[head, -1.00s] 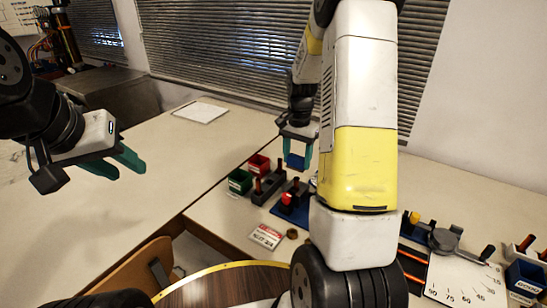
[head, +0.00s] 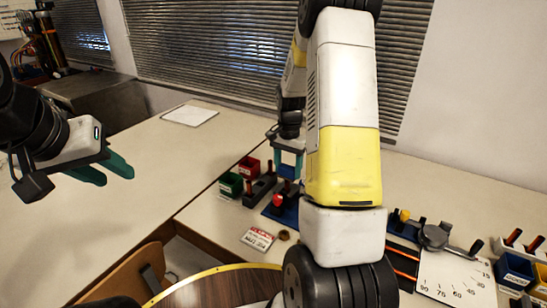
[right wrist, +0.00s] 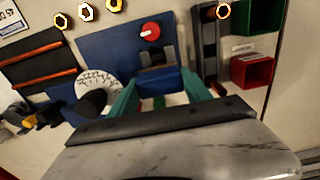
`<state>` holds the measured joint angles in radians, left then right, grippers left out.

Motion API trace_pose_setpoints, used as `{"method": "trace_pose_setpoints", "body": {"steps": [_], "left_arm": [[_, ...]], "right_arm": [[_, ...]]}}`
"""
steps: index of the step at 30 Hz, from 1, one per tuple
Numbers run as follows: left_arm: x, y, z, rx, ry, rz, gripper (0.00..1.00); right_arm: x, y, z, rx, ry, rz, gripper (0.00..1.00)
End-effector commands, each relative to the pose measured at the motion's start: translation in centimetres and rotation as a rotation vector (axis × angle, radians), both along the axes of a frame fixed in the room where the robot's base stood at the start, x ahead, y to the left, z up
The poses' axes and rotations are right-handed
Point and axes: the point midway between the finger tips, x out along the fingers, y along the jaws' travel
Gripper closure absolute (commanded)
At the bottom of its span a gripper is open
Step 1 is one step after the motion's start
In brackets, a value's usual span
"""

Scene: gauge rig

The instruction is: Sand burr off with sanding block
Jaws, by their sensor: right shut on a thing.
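My right gripper (right wrist: 160,92) has its teal fingers closed on a blue block, taken to be the sanding block (right wrist: 160,82). It also shows in the head view (head: 287,160), over the back of the right-hand worktop. In the right wrist view a dark grey fixture (right wrist: 157,55) stands just beyond the block, on a blue base with a red knob (right wrist: 150,30). I cannot tell whether block and fixture touch. No burr can be made out. My left gripper (head: 108,172) is open and empty above the left worktop.
A red bin (head: 248,166) and a green bin (head: 230,184) stand left of a dark rack (head: 261,189). A label card (head: 258,238) lies in front. An angle gauge plate (head: 455,285) and blue bins (head: 514,270) are at right. The left worktop (head: 130,180) is mostly clear.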

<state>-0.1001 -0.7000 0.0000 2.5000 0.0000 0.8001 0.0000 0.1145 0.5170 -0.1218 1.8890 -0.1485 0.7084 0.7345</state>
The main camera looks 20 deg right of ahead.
Motion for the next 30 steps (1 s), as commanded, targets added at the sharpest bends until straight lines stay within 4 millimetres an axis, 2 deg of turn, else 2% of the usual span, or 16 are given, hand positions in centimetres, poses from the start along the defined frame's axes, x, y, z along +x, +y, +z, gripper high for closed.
{"method": "trace_pose_setpoints", "body": {"steps": [30], "left_arm": [[0.0, 0.0, 0.0, 0.000, 0.000, 0.000, 0.64]], "right_arm": [[0.0, 0.0, -1.0, 0.000, 0.000, 0.000, 0.86]]}}
